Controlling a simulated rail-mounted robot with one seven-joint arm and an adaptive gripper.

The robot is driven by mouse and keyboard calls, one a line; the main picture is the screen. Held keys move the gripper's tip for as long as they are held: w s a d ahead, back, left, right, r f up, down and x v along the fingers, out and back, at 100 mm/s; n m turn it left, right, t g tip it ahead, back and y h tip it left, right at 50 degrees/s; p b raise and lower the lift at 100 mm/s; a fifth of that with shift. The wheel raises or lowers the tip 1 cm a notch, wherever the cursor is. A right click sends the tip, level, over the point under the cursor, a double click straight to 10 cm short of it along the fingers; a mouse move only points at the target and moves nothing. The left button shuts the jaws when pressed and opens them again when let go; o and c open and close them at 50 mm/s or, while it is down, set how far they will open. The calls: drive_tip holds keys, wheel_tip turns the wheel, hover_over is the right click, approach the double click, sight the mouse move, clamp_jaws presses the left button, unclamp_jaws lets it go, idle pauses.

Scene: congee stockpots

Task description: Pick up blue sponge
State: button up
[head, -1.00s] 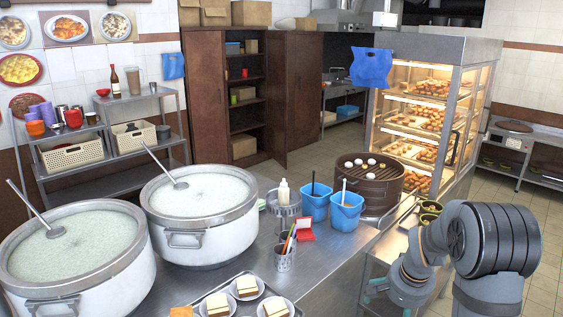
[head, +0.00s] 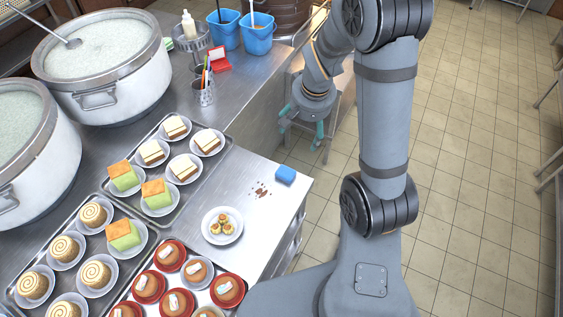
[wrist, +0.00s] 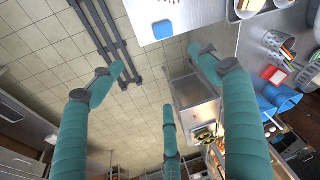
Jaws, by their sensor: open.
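The blue sponge (head: 285,174) lies on the steel counter (head: 262,215), near its right corner and beside a patch of brown crumbs. It also shows small at the top of the wrist view (wrist: 162,29). My gripper (head: 302,128) has teal fingers and hangs beyond the counter's right edge, above and behind the sponge in the head view. In the wrist view my gripper (wrist: 156,62) has its fingers spread, with nothing between them but the floor below. It is apart from the sponge.
A plate of small pastries (head: 222,225) sits left of the sponge. Trays of cakes (head: 183,215) fill the counter's left. Two large stockpots (head: 105,70), a red box (head: 218,60) and blue buckets (head: 257,35) stand farther back. Open tiled floor (head: 470,150) lies to the right.

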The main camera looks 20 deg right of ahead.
drive_tip(key=a+f+b, duration=0.4)
drive_tip(key=f+b, duration=0.5)
drive_tip(key=f, duration=0.1)
drive_tip(key=shift+m, duration=0.7)
drive_tip(key=w+f+b, duration=0.3)
drive_tip(key=f+b, duration=0.1)
drive_tip(key=f, duration=0.1)
drive_tip(key=w+f+b, duration=0.4)
drive_tip(key=f, duration=0.1)
drive_tip(key=w+f+b, duration=0.4)
drive_tip(key=f, duration=0.1)
drive_tip(key=shift+w+d+b, duration=0.2)
drive_tip(key=shift+d+b, duration=0.2)
drive_tip(key=w+d+r+m+g+p, duration=0.1)
drive_tip(key=w+d+r+m, duration=0.1)
drive_tip(key=m+g, duration=0.2)
hover_over(286, 172)
wheel_tip(286, 172, down, 4)
drive_tip(key=shift+w+a+r+m+p, duration=0.1)
drive_tip(key=shift+m+p, duration=0.2)
drive_tip(key=shift+p, duration=0.25)
drive_tip(key=shift+f+p, duration=1.05)
drive_tip(key=shift+f, duration=1.95)
